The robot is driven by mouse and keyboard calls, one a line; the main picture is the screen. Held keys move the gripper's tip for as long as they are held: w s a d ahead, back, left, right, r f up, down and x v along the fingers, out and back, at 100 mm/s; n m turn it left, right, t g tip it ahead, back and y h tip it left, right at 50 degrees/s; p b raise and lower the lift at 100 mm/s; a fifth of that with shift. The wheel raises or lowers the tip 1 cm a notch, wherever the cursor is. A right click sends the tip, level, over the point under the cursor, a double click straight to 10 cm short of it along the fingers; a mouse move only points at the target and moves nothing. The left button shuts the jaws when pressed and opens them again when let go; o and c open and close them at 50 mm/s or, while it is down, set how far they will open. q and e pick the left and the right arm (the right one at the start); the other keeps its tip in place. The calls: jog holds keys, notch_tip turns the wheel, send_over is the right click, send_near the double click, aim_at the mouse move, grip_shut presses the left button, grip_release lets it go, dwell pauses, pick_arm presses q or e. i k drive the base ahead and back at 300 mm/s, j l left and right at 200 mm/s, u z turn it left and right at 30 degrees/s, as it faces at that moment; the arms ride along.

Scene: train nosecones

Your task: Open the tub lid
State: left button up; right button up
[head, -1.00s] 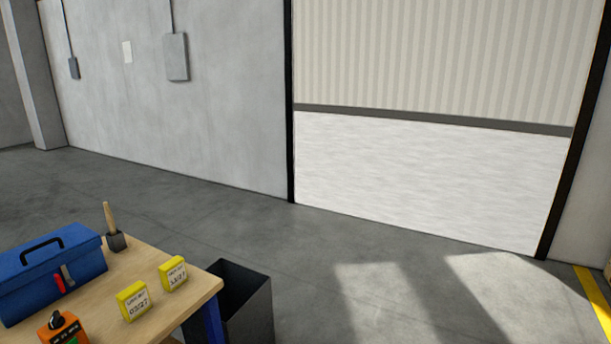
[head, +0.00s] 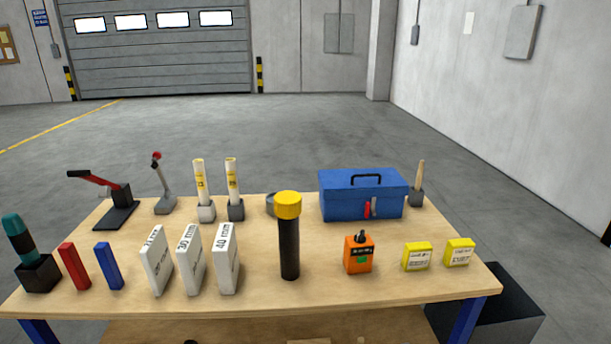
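I cannot tell for certain which thing is the tub. A low, round, dark grey thing (head: 271,204) sits at the back of the workbench (head: 330,294), mostly hidden behind a tall black cylinder with a yellow cap (head: 289,245); I cannot make out its lid. A blue toolbox (head: 350,200) with a black handle on its shut lid stands to the right of it. Neither of my grippers is in the head view.
Along the bench stand a red-handled press (head: 116,204), a lever (head: 164,190), white tubes in blocks (head: 233,188), white gauge blocks (head: 191,258), an orange box (head: 358,255) and yellow tags (head: 417,257). A dark bin (head: 500,309) stands at the right. Floor beyond is clear.

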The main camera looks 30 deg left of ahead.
aim_at(346, 181)
jog(key=u, duration=0.75)
